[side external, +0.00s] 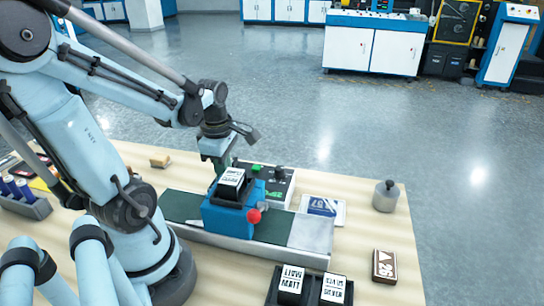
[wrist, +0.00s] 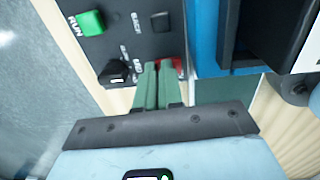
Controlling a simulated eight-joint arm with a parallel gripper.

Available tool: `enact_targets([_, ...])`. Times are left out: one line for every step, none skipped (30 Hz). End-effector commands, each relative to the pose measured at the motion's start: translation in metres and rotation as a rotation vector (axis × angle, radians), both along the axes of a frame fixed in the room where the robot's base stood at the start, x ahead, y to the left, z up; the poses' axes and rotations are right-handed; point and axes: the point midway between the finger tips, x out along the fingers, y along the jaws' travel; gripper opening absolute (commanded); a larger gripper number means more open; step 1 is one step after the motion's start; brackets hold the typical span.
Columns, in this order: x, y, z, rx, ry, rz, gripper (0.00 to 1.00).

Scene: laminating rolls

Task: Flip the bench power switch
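The control panel (side external: 286,190) is a dark box behind the blue laminating unit. In the wrist view the panel (wrist: 140,45) carries a green RUN switch (wrist: 87,23), a black switch or knob (wrist: 115,71) and another black knob (wrist: 160,21). I cannot read which is the bench power switch. A red part (wrist: 178,66) shows at the panel's near edge, partly hidden by my fingertips. My gripper (wrist: 159,66) has its green fingers together with nothing visible between them, tips over that edge beside the red part. Contact cannot be told.
The blue laminating unit (side external: 226,220), with a labelled roll (side external: 231,178) and red ball knob (side external: 254,216), stands close beside my gripper. Labelled rolls (side external: 290,281) sit in a black tray at the front. A metal weight (side external: 385,196) stands at right.

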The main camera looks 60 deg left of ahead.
Motion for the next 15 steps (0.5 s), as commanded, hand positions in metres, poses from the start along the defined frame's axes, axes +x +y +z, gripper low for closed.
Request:
enact_targets([-0.0009,-0.0003,-0.0064,-0.004,-0.001,0.001,0.00])
enact_targets([-0.0003,0.0003,-0.0071,-0.007,0.001,0.001,0.00])
enact_targets([0.0013,0.0016,-0.0077,-0.009,0.001,0.001,0.00])
enact_targets([0.0024,0.0026,-0.0082,-0.007,0.000,0.001,0.00])
enact_targets([0.0031,0.0032,-0.0085,-0.006,-0.001,0.001,0.00])
enact_targets([0.0037,0.0038,-0.0090,-0.006,-0.001,0.001,0.00])
enact_targets([0.0040,0.0040,-0.0092,-0.006,-0.001,0.001,0.00])
enact_targets([0.0039,0.0039,-0.0091,-0.006,-0.001,0.000,0.00])
enact_targets([0.0037,0.0038,-0.0091,-0.006,-0.001,0.000,0.00])
enact_targets([0.0037,0.0037,-0.0091,-0.006,-0.001,0.000,0.00])
enact_targets([0.0037,0.0037,-0.0091,-0.006,-0.001,0.000,0.00])
enact_targets([0.0036,0.0036,-0.0092,-0.006,-0.001,0.000,0.00])
enact_targets([0.0036,0.0036,-0.0092,-0.006,-0.001,0.000,0.00])
enact_targets([0.0036,0.0036,-0.0092,-0.006,-0.001,0.001,0.00])
enact_targets([0.0036,0.0036,-0.0092,-0.006,-0.001,0.001,0.00])
